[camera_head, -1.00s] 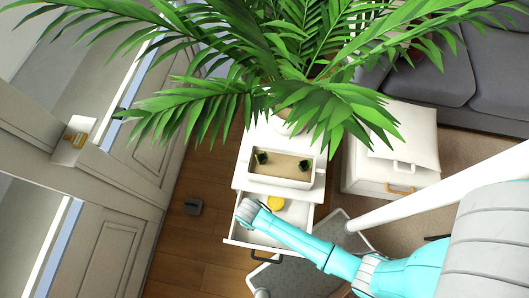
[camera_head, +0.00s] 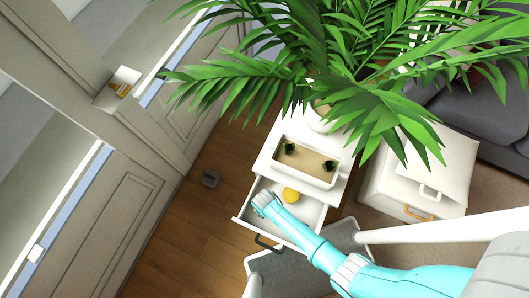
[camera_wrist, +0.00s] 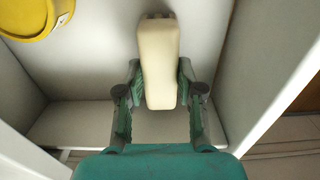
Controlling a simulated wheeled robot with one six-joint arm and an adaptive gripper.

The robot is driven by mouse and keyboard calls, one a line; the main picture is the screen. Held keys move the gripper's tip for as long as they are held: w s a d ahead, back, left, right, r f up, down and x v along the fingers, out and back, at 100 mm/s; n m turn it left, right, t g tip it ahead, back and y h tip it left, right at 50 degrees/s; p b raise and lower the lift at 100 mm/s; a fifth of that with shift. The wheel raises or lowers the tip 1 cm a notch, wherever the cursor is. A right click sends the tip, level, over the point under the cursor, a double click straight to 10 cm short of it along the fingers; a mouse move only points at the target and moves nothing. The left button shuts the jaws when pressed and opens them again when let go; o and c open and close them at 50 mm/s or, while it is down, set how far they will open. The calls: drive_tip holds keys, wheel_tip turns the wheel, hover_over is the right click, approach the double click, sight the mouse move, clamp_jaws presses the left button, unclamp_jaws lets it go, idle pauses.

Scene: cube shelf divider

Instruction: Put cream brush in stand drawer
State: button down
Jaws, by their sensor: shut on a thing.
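The cream brush (camera_wrist: 158,65) is a pale block between the fingers of my gripper (camera_wrist: 160,88) in the wrist view. My gripper is shut on it. The stand drawer (camera_head: 313,213) is pulled open at the front of the white stand (camera_head: 262,158). In the head view my gripper (camera_head: 262,200) is over the drawer's left part. The wrist view shows the drawer's pale walls and floor around the brush. I cannot tell whether the brush touches the drawer floor. The brush is hidden in the head view.
A yellow round object (camera_head: 291,195) lies in the drawer, at the upper left in the wrist view (camera_wrist: 28,16). A planter tray (camera_head: 304,163) and a large palm (camera_head: 340,85) stand on the stand. A white storage box (camera_head: 418,180) is to the right.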

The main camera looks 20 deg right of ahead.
drive_tip(key=shift+f, duration=0.1)
drive_tip(key=c, duration=0.7)
unclamp_jaws()
wheel_tip(320, 180, up, 12)
drive_tip(key=shift+r, duration=0.1)
